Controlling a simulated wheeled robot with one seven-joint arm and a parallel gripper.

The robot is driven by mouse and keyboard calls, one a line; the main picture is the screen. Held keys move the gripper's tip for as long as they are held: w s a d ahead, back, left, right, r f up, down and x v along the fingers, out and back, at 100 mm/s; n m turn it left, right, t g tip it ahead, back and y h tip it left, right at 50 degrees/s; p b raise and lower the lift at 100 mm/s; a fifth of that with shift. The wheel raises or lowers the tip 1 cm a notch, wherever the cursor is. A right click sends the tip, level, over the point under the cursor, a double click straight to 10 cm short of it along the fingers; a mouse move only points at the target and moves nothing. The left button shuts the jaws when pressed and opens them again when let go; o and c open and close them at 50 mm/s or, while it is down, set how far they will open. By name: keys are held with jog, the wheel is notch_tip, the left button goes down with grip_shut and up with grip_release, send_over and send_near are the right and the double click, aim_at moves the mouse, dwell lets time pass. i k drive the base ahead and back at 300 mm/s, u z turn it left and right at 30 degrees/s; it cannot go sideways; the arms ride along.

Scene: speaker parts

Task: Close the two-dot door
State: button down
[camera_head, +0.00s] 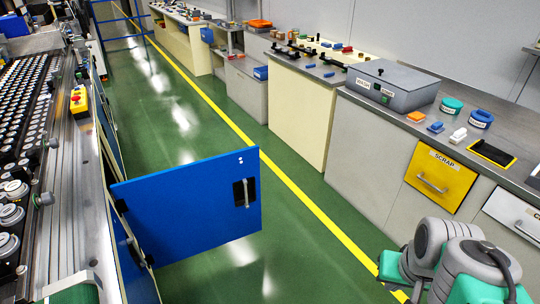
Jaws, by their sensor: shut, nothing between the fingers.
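A blue door (190,205) stands swung out from the long machine on the left, over the green floor. Two small white dots show near its upper right corner. A dark recess with an upright metal handle (246,191) sits near its free right edge. Its hinge side is at the left, by the machine's side. My arm's grey and teal links show at the lower right, apart from the door. My gripper's fingers are not in view.
The machine (60,185) fills the left side. A workbench runs along the right, with a yellow SCRAP drawer (439,178) and a grey box (392,86). The green floor (330,245) between the door and the bench is clear, crossed by a yellow line.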

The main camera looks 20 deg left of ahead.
aim_at(174, 214)
jog(key=u, duration=0.3)
jog(key=i, duration=0.9)
jog(key=u, duration=1.3)
jog(key=i, duration=0.65)
jog(key=u, duration=0.55)
